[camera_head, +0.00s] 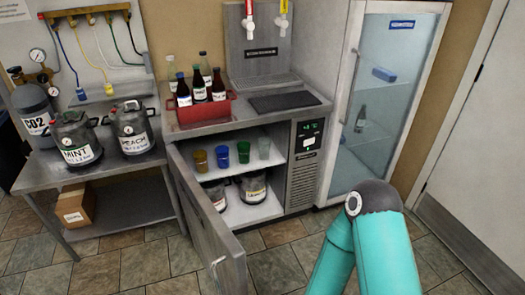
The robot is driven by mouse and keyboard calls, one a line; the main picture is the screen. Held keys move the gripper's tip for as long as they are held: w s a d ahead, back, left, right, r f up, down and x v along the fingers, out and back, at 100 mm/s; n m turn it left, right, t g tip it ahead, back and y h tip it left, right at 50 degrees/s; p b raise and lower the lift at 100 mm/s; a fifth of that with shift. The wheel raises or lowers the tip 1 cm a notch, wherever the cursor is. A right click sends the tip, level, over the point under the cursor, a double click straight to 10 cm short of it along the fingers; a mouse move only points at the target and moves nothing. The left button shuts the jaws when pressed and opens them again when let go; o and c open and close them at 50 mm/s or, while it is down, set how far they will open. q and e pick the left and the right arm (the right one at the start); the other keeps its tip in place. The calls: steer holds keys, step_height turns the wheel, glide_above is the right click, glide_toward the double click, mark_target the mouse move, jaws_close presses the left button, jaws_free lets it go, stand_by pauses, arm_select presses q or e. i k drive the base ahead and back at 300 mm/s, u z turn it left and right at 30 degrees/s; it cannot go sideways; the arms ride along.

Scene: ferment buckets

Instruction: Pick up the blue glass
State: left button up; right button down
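The blue glass (222,156) stands upright on the upper shelf inside the open under-counter cabinet. A yellow-brown glass (200,161) is to its left, and a green glass (243,152) and a clear pale green glass (264,148) are to its right. Part of my own teal arm shows at the bottom right, well apart from the glasses. Neither gripper shows in this view.
The cabinet door (207,221) hangs open toward the front left. Kegs (252,187) sit on the lower shelf. A red crate (197,113) of bottles stands on the counter. A glass-door fridge (385,105) is at the right; the tiled floor in front is clear.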

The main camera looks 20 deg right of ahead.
mark_target(222, 152)
steer(key=z, duration=0.05)
steer(key=k, duration=0.5)
steer(key=z, duration=0.1)
steer(key=i, duration=0.15)
steer(key=z, duration=1.65)
steer(key=i, duration=3.3)
steer(key=u, duration=0.75)
